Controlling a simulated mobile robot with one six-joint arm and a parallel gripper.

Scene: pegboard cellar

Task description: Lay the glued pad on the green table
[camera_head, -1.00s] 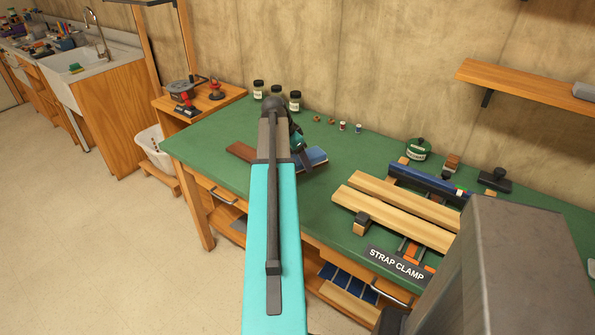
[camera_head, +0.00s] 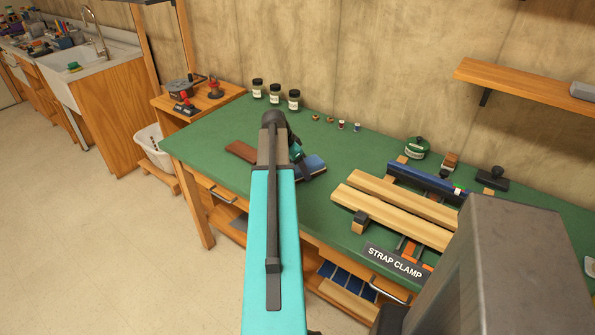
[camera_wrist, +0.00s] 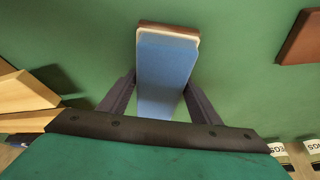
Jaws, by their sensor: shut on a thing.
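The glued pad is a blue block with a pale layer and a brown layer showing at its far end; it fills the middle of the wrist view (camera_wrist: 167,62). My gripper (camera_wrist: 160,98) is shut on it, one dark finger at each side. In the head view the pad's blue top (camera_head: 315,163) shows just right of my arm, over the green table (camera_head: 215,133). My arm hides part of the pad and gripper there. The pad is low over the tabletop; I cannot tell whether it touches.
A brown piece (camera_head: 240,151) lies left of my arm. Two pale boards (camera_head: 393,208) sit in the strap clamp on the right. Jars (camera_head: 275,94) stand along the back. Green surface is clear between the pad and the small spools (camera_head: 341,126).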

